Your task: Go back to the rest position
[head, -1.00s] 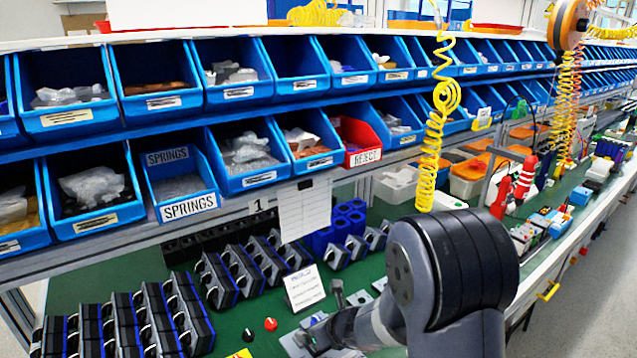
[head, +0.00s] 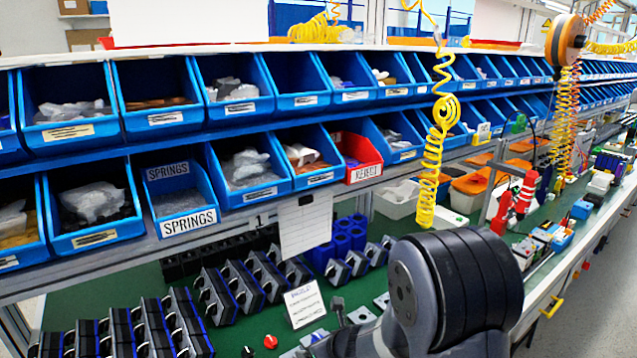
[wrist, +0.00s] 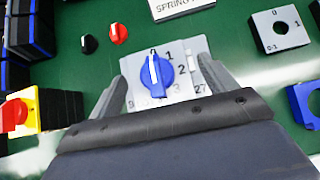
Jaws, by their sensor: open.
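In the wrist view, my gripper (wrist: 158,74) is open, with its two grey fingers apart. A light grey switch plate with printed numbers (wrist: 184,92) lies between and beyond them. A blue rotary knob (wrist: 158,82) sits on this plate, its white mark pointing up towards the 0. The fingers stand to the left and right of the knob with gaps on both sides, and nothing is held. In the head view my dark arm link fills the bottom right, and my gripper cannot be made out there.
A red knob (wrist: 118,33) and a black knob (wrist: 89,43) lie on the green bench. A yellow and red switch (wrist: 18,113) is at left, a plate with a hole (wrist: 280,28) at right. Blue bins (head: 182,200) and a yellow coiled hose (head: 432,150) stand behind.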

